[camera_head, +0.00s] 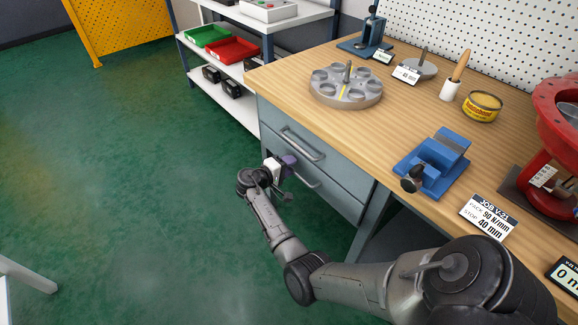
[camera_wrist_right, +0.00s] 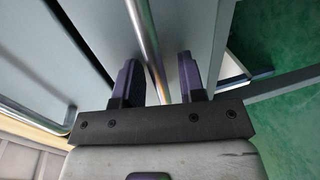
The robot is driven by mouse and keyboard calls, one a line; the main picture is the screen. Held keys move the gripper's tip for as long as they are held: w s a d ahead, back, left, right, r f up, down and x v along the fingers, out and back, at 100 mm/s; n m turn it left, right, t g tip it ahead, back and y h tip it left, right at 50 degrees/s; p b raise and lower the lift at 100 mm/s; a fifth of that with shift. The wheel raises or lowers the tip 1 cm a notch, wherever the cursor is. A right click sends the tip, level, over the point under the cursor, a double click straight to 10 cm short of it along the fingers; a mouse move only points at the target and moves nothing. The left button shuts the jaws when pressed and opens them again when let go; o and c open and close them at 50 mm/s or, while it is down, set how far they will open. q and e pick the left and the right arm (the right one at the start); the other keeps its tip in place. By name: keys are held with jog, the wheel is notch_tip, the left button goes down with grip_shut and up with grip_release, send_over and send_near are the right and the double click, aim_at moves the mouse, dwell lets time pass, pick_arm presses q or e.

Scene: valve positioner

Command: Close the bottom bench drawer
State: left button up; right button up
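The bottom bench drawer (camera_head: 340,198) is the lower grey front under the wooden bench, with a metal bar handle (camera_head: 308,179). How far it stands out is hard to tell. My right gripper (camera_head: 287,163) is at this handle, near its left end, and hides part of the front. In the right wrist view the two dark purple-tipped fingers (camera_wrist_right: 160,82) stand apart. The bar handle (camera_wrist_right: 148,38) runs between them, with gaps visible beside it. The drawer front (camera_wrist_right: 190,25) lies behind the bar. My left gripper is not in view.
The top drawer (camera_head: 285,135) sits just above with its own handle (camera_head: 301,144), which also shows in the right wrist view (camera_wrist_right: 32,116). A bench leg (camera_head: 371,222) stands to the right. A shelf rack (camera_head: 225,90) is at the back left.

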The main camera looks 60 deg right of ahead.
jog(key=shift+w+a+r, duration=0.15)
jog(key=shift+a+r, duration=0.05)
jog(key=shift+a, duration=0.15)
jog(key=p+v, duration=0.4)
jog(key=v, duration=0.9)
jog(key=shift+f, duration=0.25)
